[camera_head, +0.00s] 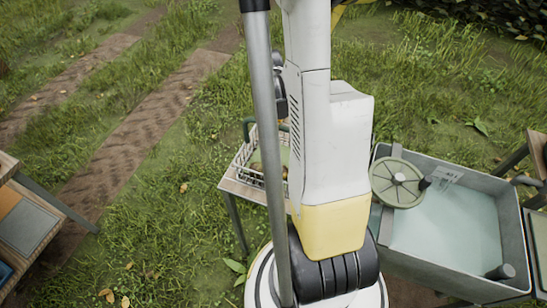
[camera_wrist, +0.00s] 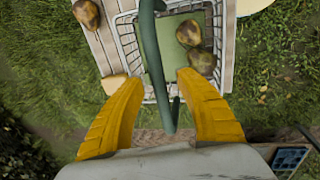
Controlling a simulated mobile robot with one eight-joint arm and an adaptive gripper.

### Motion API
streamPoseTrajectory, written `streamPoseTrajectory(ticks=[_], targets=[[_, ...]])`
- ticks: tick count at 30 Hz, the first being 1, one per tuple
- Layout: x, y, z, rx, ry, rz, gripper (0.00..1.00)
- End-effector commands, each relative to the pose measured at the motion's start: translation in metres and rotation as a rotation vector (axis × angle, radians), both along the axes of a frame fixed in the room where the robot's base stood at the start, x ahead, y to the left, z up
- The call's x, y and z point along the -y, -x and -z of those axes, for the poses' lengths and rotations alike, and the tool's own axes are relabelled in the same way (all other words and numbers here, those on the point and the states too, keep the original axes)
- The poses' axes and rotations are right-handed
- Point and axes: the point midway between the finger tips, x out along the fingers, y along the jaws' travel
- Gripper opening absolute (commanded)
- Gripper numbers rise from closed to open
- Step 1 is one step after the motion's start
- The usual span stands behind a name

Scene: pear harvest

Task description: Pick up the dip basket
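The dip basket (camera_wrist: 124,46) is a white wire basket with a green floor, standing on a slatted wooden table. Its green handle (camera_wrist: 152,42) arches over it. Two brownish pears (camera_wrist: 189,33) lie inside. My gripper (camera_wrist: 160,82) has yellow fingers spread apart, with the handle running between them; I see a gap on both sides, and nothing is held. In the head view the basket (camera_head: 242,164) is partly covered by my arm, and the gripper is hidden.
A loose pear (camera_wrist: 86,13) lies on the table (camera_wrist: 104,42) left of the basket. In the head view, a grey tank (camera_head: 388,255) of pale liquid with a round green wheel (camera_head: 397,183) stands on the right. Another workbench (camera_head: 24,238) is at the left. Grass lies between.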

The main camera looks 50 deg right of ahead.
Motion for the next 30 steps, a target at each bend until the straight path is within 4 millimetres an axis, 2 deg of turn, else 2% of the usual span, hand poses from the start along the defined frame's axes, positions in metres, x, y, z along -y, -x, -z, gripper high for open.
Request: streamPoseTrajectory(ticks=[1, 3, 4, 17, 30], targets=[[0.0, 0.0, 0.0, 0.0, 0.0, 0.0, 0.28], [0.0, 0.0, 0.0, 0.0, 0.0, 0.0, 0.06], [0.0, 0.0, 0.0, 0.0, 0.0, 0.0, 0.0], [0.0, 0.0, -0.003, 0.0, 0.0, 0.0, 0.0], [0.0, 0.0, -0.037, 0.0, 0.0, 0.0, 0.0]])
